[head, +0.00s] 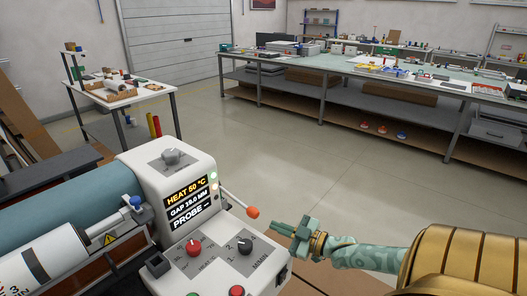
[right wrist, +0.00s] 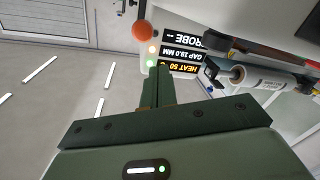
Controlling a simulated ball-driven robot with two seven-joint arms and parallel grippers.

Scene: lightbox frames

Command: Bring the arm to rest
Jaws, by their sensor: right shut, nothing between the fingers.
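My right gripper (head: 278,228) reaches in from the right on a green patterned arm with a gold cuff. Its fingers point left toward the white control unit (head: 175,165) of a machine and look apart from it in the head view. In the right wrist view the two fingers (right wrist: 159,74) lie together, shut and empty. The orange ball (head: 253,212) on the unit's lever is just left of the fingertips; it also shows in the right wrist view (right wrist: 142,31). My left gripper is not in view.
The unit's display (head: 190,200) reads HEAT 50 °C and GAP 19.0 MM. A teal roller (head: 70,200) is at the left. A long workbench (head: 330,72) and a small table (head: 122,98) stand farther back. The floor between is clear.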

